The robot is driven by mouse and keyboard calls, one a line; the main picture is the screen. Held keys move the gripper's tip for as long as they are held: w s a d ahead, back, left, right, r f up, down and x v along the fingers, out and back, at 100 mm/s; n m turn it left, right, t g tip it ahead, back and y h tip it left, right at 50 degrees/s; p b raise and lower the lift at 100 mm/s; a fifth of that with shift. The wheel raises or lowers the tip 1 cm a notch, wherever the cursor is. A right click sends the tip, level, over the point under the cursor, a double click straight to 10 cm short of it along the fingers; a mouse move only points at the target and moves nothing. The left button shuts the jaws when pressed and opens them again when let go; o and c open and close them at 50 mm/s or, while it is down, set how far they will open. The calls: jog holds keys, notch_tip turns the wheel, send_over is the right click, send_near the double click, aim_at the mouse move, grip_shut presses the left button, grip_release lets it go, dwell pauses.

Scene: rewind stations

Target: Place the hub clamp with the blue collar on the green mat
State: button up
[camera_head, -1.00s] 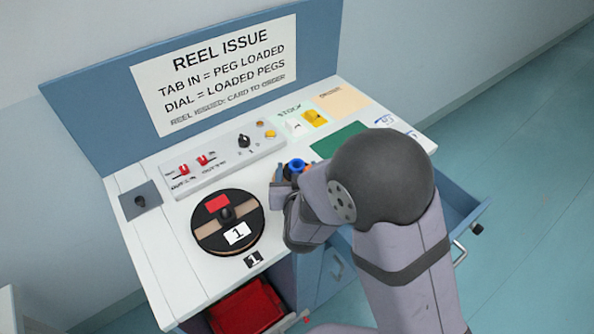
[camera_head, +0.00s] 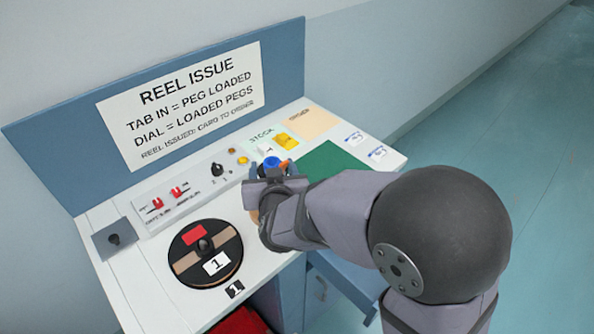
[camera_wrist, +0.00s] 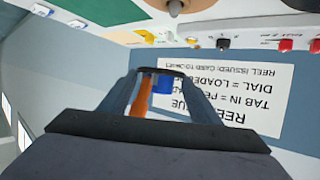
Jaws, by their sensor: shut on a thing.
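The hub clamp with the blue collar (camera_head: 271,164) is held in my gripper (camera_head: 268,174), above the white worktop. Its blue collar and an orange part show between the fingers. In the wrist view the blue part (camera_wrist: 163,84) and the orange part (camera_wrist: 140,98) lie between the two fingers of my gripper (camera_wrist: 160,82), which is shut on the clamp. The green mat (camera_head: 330,162) lies flat on the worktop to the right of my gripper, partly hidden by my arm. The clamp is apart from the mat in the picture.
The stock area (camera_head: 262,140) holds a white item and a yellow item (camera_head: 287,141). A tan mat (camera_head: 312,123) lies behind the green one. A control panel (camera_head: 190,187) with red switches and a black reel (camera_head: 205,253) stand left. A blue back board (camera_head: 60,140) rises behind.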

jog(key=w+d+f+m+h+b, duration=0.25)
jog(key=w+d, duration=0.25)
jog(key=d, duration=0.6)
jog(key=w+d+f+m+h+b, duration=0.2)
jog(key=w+d+f, duration=0.15)
jog(key=d, duration=0.65)
notch_tip(320, 180, up, 2)
jog(key=n+y, duration=0.5)
send_over(329, 172)
jog(key=shift+a+r+b, duration=0.1)
jog(key=shift+b, duration=0.3)
jog(key=shift+f+p, duration=0.45)
jog(key=shift+f, duration=4.6)
